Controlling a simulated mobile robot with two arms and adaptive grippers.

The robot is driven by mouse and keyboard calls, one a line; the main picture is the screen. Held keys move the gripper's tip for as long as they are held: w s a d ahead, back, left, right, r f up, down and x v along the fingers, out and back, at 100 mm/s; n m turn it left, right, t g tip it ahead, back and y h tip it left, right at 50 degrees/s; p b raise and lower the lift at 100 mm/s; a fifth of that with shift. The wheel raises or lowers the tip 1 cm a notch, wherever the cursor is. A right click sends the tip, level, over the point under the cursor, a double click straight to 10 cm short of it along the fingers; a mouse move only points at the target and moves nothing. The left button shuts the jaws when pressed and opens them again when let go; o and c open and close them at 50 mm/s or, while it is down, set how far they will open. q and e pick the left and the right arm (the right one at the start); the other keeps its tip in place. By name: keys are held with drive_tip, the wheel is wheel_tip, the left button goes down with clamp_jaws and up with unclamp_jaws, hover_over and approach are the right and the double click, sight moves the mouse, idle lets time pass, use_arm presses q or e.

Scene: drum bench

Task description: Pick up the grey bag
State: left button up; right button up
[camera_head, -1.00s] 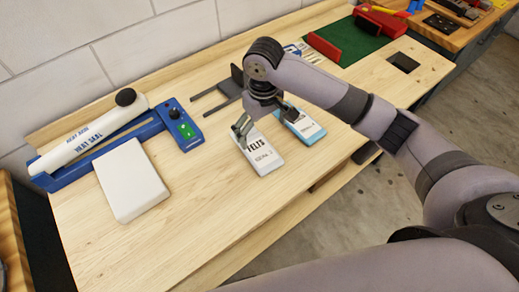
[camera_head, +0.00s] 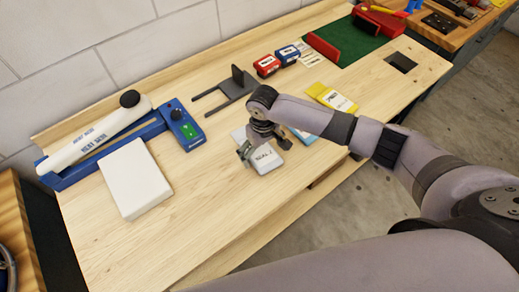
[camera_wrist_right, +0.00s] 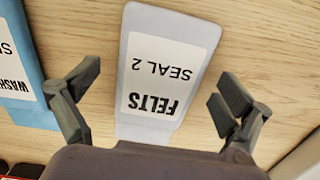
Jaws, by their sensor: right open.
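The grey bag (camera_head: 268,168) is pale, with a white label, and lies flat on the bench. In the right wrist view the grey bag (camera_wrist_right: 138,124) reads "FELTS SEAL 2". My right gripper (camera_head: 264,148) is open over it. In the wrist view the fingers of my right gripper (camera_wrist_right: 158,92) stand on either side of the bag, with a gap on each side. The head view hides part of the bag behind the gripper. My left gripper is not in view.
A blue bag (camera_wrist_right: 28,112) lies beside the grey one. A yellow bag (camera_head: 332,97) lies further right. A heat sealer (camera_head: 95,145) and a white block (camera_head: 135,178) are at left. A dark forked stand (camera_head: 238,84) and red box (camera_head: 266,65) are behind.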

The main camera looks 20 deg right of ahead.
drive_tip(key=shift+c, duration=0.6)
drive_tip(key=c, duration=1.1)
drive_tip(key=shift+r, duration=0.1)
drive_tip(key=shift+c, duration=0.2)
